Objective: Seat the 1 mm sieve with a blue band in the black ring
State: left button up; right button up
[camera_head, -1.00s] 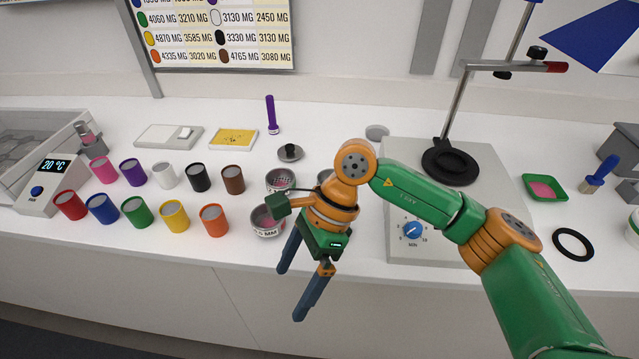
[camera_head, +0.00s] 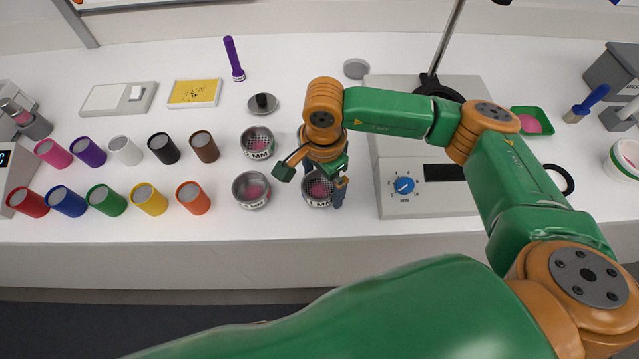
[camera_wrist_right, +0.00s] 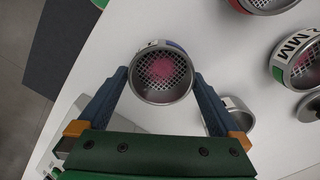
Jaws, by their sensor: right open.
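A round metal sieve (camera_head: 312,203) with pink powder and a partly readable MM label stands on the table's front part. In the right wrist view it (camera_wrist_right: 163,98) shows a bluish-purple band at its rim. My right gripper (camera_head: 324,184) is open, one finger on each side of this sieve; I cannot tell whether they touch it. A flat black ring (camera_head: 570,178) lies on the table to the right of the grey machine, partly hidden by my arm. Another black ring-like part (camera_head: 428,88) sits on the machine at the stand's foot, also partly hidden. My left gripper is not in view.
Two sieves stand to the left, one red-banded (camera_wrist_right: 267,5), one green-banded (camera_wrist_right: 292,68). Another round rim (camera_wrist_right: 242,107) is close beside a finger. Coloured jars (camera_head: 150,200) fill the left. The grey machine (camera_head: 393,205) and its upright rod (camera_head: 449,35) stand right.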

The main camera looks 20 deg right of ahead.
jog(key=c, duration=1.1)
